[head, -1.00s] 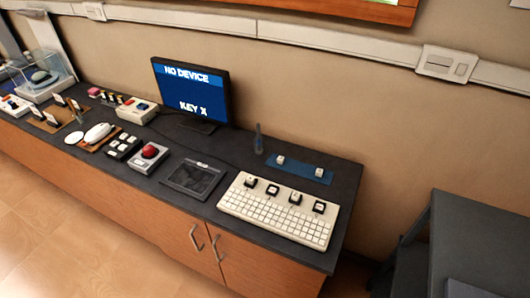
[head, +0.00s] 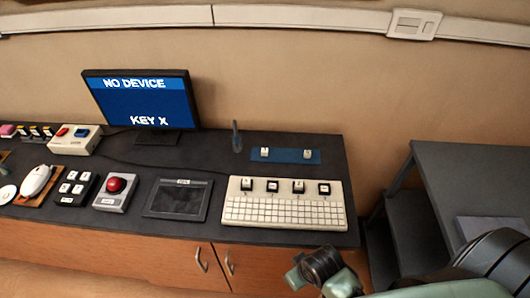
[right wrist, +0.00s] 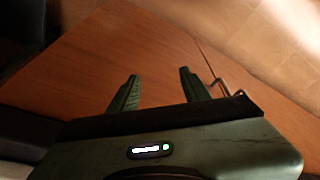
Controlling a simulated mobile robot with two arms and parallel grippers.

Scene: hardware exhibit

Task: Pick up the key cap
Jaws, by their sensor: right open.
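Two small white key caps stand apart on a blue mat (head: 285,161) at the back right of the counter, a left one (head: 264,152) and a right one (head: 307,154). In front of the mat is a white keyboard (head: 283,211) with several larger dark-sided keys with light tops along its back edge. I cannot tell which piece is the task's key cap. My right gripper (right wrist: 159,76) is open and empty in the right wrist view, facing the wooden cabinet front. In the head view my right arm shows at lower right, in front of the counter. My left gripper is not in view.
A monitor (head: 141,102) reads "NO DEVICE" and "KEY X". A dark blue upright piece (head: 236,137) stands left of the mat. A dark tablet (head: 177,199) and red-button box (head: 115,191) lie left of the keyboard. A grey stepped stand (head: 465,165) is at right.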

